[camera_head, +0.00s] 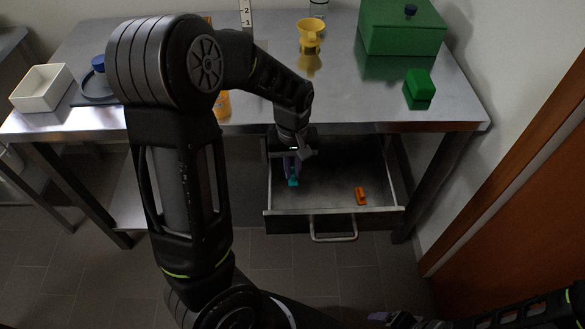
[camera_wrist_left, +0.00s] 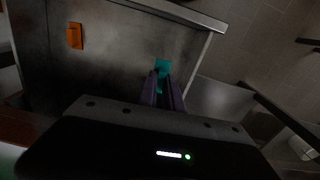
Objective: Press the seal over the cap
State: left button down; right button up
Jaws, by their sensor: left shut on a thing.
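My left gripper (camera_head: 291,174) reaches down into the open drawer and is shut on a small teal piece (camera_head: 293,182). In the left wrist view the teal piece (camera_wrist_left: 162,66) sticks out between the purple fingertips (camera_wrist_left: 162,82), near a drawer wall. I cannot tell whether it touches the drawer floor or whether it is the seal. A blue cap (camera_head: 98,62) shows on the left of the table, partly hidden behind my left arm. My right gripper (camera_head: 381,316) shows only as purplish tips at the bottom edge, and its opening is unclear.
The drawer (camera_head: 335,207) is pulled out and holds an orange piece (camera_head: 361,196). On the table (camera_head: 365,105) stand a white box (camera_head: 42,88), a dark tray (camera_head: 92,99), a yellow funnel (camera_head: 311,32), a green case (camera_head: 402,32) and a green block (camera_head: 419,88). The table's middle right is clear.

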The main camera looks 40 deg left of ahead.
pick_arm(q)
jog(key=w+d+r+m, duration=0.7)
jog(key=w+d, duration=0.3)
jog(key=d, duration=0.2)
jog(key=shift+d+m, duration=0.35)
jog(key=shift+m, duration=0.25)
